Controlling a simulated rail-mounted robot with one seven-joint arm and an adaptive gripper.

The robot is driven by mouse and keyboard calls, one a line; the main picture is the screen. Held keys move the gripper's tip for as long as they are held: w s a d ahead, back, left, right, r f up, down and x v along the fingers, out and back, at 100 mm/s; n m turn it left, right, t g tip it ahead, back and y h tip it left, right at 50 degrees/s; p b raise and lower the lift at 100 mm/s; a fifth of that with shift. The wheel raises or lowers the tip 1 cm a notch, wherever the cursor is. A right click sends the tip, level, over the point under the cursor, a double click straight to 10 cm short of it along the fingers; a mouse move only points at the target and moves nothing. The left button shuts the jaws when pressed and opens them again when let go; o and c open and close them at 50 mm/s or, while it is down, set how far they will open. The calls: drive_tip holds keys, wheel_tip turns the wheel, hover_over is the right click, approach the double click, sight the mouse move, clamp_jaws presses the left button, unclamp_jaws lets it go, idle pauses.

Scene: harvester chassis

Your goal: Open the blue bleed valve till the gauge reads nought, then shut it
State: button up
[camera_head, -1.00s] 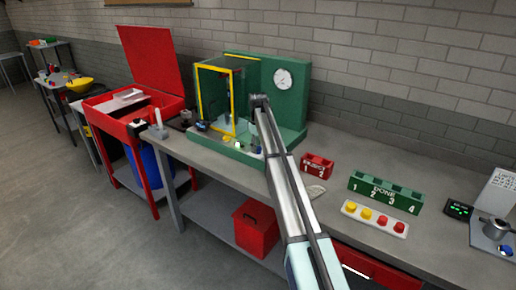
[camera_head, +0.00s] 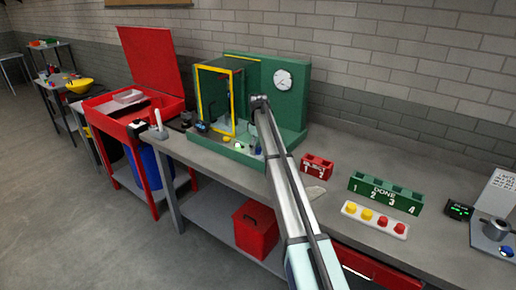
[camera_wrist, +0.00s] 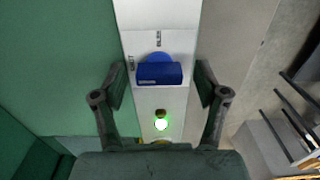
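The blue bleed valve (camera_wrist: 159,74) is a knob with a thick bar on a white panel strip in the wrist view. Its bar lies nearly crosswise in the picture. Small lettering stands to its left and above it, the left word looking like "SHUT". My gripper (camera_wrist: 160,92) is open, with one finger on each side of the knob and a gap on both sides. The round white gauge (camera_head: 283,79) is on the green test stand (camera_head: 262,72) in the head view. Its needle is too small to read. My arm largely hides the gripper in the head view.
A lit green lamp (camera_wrist: 161,124) sits below the knob. A yellow-framed guard (camera_head: 237,100) stands left of my arm.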

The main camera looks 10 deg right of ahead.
sight(258, 147)
drive_tip(key=shift+r, duration=0.1)
wheel_tip(258, 147, up, 12)
idle(0.5)
